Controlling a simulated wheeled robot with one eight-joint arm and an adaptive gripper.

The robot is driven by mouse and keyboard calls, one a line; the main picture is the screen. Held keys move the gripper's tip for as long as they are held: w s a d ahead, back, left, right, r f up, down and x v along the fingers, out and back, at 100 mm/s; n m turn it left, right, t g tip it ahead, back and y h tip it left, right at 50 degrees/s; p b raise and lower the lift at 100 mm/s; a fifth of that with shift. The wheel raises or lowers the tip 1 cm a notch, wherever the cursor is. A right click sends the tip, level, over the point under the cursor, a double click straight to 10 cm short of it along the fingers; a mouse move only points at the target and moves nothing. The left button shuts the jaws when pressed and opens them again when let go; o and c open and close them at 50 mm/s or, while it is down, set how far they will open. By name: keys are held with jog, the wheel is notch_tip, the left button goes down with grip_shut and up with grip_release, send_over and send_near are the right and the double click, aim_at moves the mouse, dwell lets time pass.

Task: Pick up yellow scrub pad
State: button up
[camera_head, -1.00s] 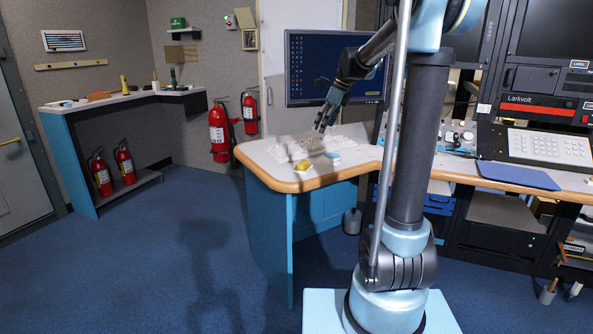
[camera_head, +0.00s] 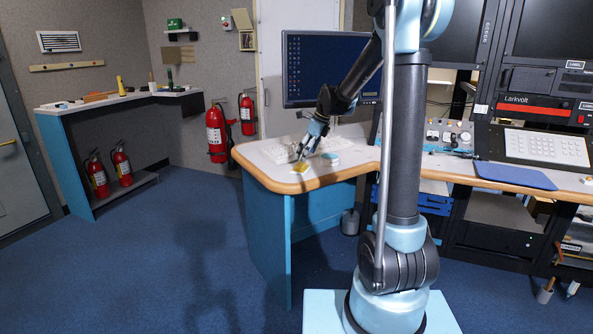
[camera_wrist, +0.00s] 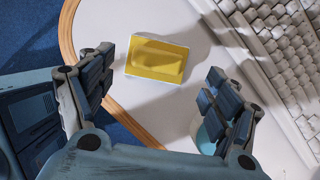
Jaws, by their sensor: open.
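The yellow scrub pad (camera_wrist: 156,60) lies flat on the white desk top, near its wooden edge, with a pale border showing around the yellow. In the head view the pad (camera_head: 299,169) is a small yellow patch at the desk corner. My gripper (camera_head: 303,157) is just above the pad in the head view, pointing down. In the wrist view my gripper (camera_wrist: 160,90) is open, its two fingers apart with nothing between them touching the pad. The pad lies beyond the fingertips, between their lines.
A white keyboard (camera_wrist: 275,45) lies right of the pad in the wrist view. A round light-blue object (camera_wrist: 209,133) sits partly behind the right finger. The desk's wooden edge (camera_wrist: 68,35) is close on the left. A monitor (camera_head: 318,70) stands behind.

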jog(key=shift+x, duration=2.25)
jog(key=shift+w+r, duration=0.1)
jog(key=c, duration=1.1)
jog(key=shift+c, duration=0.2)
notch_tip(320, 180, up, 10)
